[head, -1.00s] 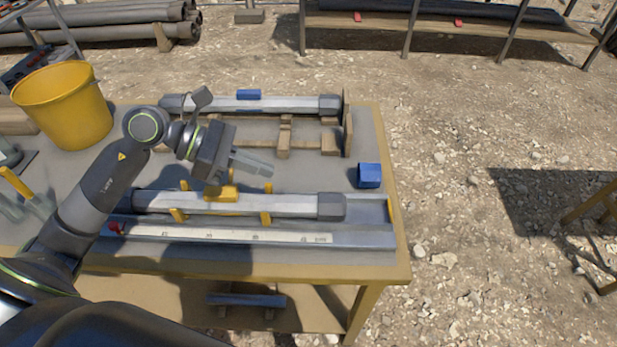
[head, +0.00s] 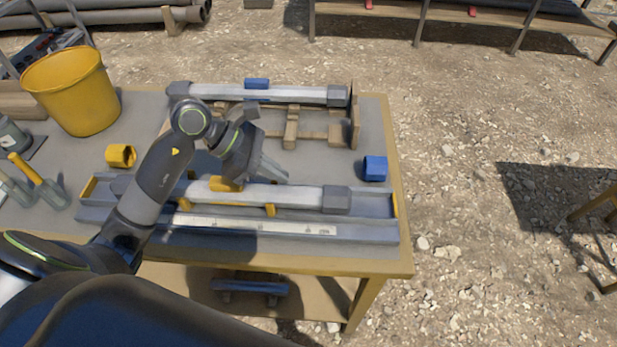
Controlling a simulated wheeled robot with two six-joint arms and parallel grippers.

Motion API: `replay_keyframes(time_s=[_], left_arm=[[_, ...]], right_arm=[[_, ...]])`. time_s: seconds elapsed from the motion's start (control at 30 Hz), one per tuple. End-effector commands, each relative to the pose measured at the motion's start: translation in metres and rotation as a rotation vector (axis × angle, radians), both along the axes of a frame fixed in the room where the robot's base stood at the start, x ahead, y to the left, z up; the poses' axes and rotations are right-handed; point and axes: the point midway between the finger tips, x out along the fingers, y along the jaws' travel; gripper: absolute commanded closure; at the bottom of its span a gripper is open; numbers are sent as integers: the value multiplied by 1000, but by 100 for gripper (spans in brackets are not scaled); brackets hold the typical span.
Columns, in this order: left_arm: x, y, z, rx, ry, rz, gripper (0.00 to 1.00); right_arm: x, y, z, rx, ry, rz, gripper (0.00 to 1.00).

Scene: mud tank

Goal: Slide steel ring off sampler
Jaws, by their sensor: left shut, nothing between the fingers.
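A pale sampler tube (head: 297,195) with a dark grey steel ring-like end piece (head: 336,199) lies in the front grey trough, a yellow block (head: 226,184) on top. Its left part is partly hidden behind my left arm. A second pale tube (head: 290,95) with grey end pieces and a blue block (head: 257,84) rests on a wooden stand at the back. I cannot tell for certain which end piece is the named steel ring. My left gripper (head: 279,176) is shut and empty, just above and behind the front tube, left of its right end piece. My right gripper is not in view.
A yellow bucket (head: 70,95) stands at the table's left. A yellow hollow block (head: 121,155) and a blue hollow block (head: 375,168) lie on the table. A scale strip (head: 290,228) runs along the trough's front. Gravel ground is open to the right.

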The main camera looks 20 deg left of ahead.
Motion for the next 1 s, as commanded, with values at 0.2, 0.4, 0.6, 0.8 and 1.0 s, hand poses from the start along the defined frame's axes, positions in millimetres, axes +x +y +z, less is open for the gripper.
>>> replay_keyframes(time_s=[0.2, 0.4, 0.6, 0.8, 1.0], left_arm=[[5, -21, -19, -6, 2, -1, 100], [11, -42, -21, -4, 1, -1, 100], [16, -56, -22, -1, 0, -1, 100], [17, -61, -23, 1, 0, 0, 100], [17, -61, -24, 1, 0, 0, 100]], right_arm=[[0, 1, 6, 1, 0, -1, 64], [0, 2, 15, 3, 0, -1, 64], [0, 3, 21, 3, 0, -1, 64], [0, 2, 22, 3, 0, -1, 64], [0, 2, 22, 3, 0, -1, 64]])
